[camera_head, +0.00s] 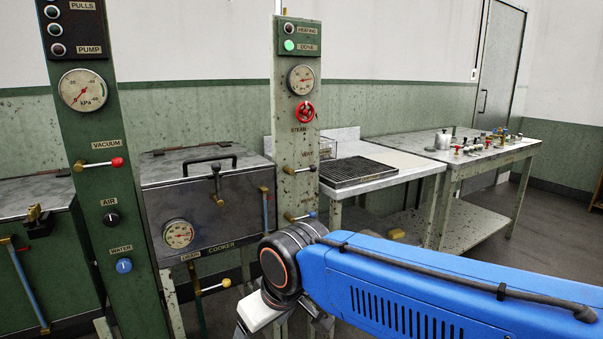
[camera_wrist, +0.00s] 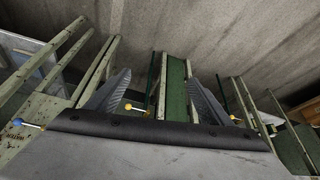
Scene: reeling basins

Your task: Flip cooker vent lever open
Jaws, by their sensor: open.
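The cooker (camera_head: 212,190) is a grey metal box with a closed lid, left of that post. My gripper (camera_wrist: 160,92) is open and empty, its two dark fingers spread wide in the wrist view. In the head view my wrist is low at the bottom centre, below the vent lever and apart from it; the fingers are mostly cut off there. The vent lever cannot be made out in the wrist view.
A blue-knobbed lever (camera_head: 300,216) sits lower on the same post, near my arm. A yellow-knobbed drain lever (camera_head: 212,288) hangs under the cooker. Another control post (camera_head: 98,175) stands left. A table (camera_head: 455,150) with small items stands right. Bare floor (camera_wrist: 240,45) shows in the wrist view.

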